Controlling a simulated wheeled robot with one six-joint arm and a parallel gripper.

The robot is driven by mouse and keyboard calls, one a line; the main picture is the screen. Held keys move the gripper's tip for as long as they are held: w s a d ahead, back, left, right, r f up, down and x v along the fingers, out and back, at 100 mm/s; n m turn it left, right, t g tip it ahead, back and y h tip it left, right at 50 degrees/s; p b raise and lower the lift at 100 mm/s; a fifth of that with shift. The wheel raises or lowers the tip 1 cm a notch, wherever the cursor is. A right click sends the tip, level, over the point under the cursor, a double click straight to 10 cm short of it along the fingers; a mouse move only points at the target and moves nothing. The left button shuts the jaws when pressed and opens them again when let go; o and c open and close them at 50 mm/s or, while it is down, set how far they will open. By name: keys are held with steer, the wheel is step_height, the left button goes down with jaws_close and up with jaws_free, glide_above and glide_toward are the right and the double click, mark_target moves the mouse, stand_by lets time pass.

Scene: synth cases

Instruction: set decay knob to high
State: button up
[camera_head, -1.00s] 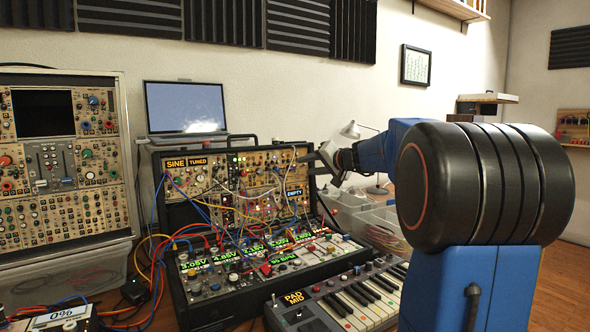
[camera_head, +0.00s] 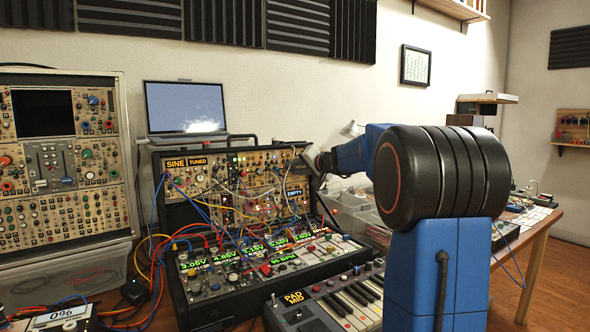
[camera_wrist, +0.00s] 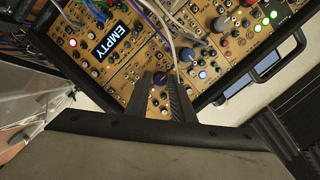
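The modular synth case (camera_head: 260,142) stands open on the table, its upright upper panel full of small knobs, jacks and patch cables. My gripper (camera_head: 318,160) is at the right end of this panel. In the wrist view my gripper (camera_wrist: 159,78) has its two dark fingers apart, in front of the panel. A dark purple-blue knob (camera_wrist: 158,82) shows between the fingertips. I cannot tell whether the fingers touch it. Small panel lettering is unreadable, so I cannot tell which knob is decay. An "EMPTY" display (camera_wrist: 114,40) is up and left of the fingers.
Cables (camera_wrist: 150,18) cross the panel above the fingers. A keyboard (camera_head: 340,302) sits in front of the case, and clear plastic bins (camera_head: 352,212) stand to its right. A second synth rack (camera_head: 62,160) and a laptop (camera_head: 186,108) are on the left and behind.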

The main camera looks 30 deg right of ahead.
jaws_close()
steer(key=shift+m, duration=0.3)
steer(key=m, duration=0.3)
steer(key=shift+d+y, duration=0.1)
steer(key=shift+y, duration=0.3)
steer(key=m+t, duration=0.1)
steer(key=m, duration=0.3)
steer(key=shift+f+y, duration=0.2)
steer(key=shift+y, duration=0.1)
steer(key=m+t, duration=0.1)
steer(key=m, duration=0.4)
steer(key=shift+f, duration=0.1)
steer(key=shift+f+m+t, duration=0.1)
steer(key=shift+m+t, duration=0.4)
steer(key=shift+m, duration=1.8)
